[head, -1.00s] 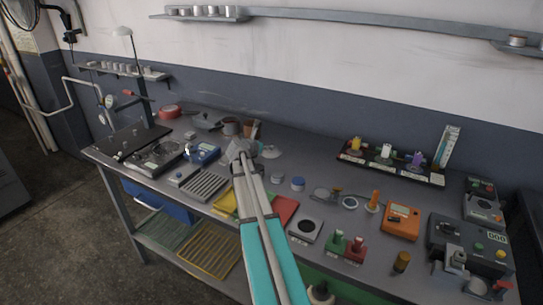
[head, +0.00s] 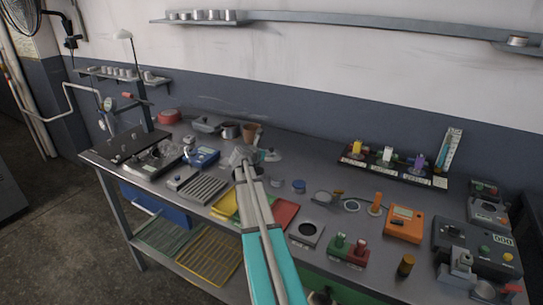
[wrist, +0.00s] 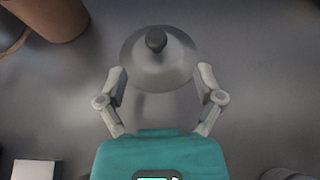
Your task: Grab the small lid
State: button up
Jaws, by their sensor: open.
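The small lid (wrist: 150,75) is a pale grey, round, shallow cone with a dark knob (wrist: 157,40) on top. In the wrist view it lies just beyond my fingertips, near the top middle. In the head view the lid (head: 273,155) sits on the grey bench, just right of my gripper (head: 243,156). My gripper is open, and in the wrist view its two fingers (wrist: 160,76) stand at either side of the lid's near edge with nothing held. Whether a finger touches the lid I cannot tell.
A brown pot (head: 250,134) stands behind the lid and shows at the wrist view's top left (wrist: 48,15). A grey pot (head: 230,131) is beside it. The bench (head: 315,168) right of the lid is clear.

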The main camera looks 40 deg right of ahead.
aim_at(272, 152)
jog(key=shift+b+x, duration=1.05)
jog(key=shift+x, duration=1.95)
jog(key=shift+a, duration=0.1)
jog(key=shift+c, duration=0.3)
jog(key=shift+s, duration=0.1)
grip_shut()
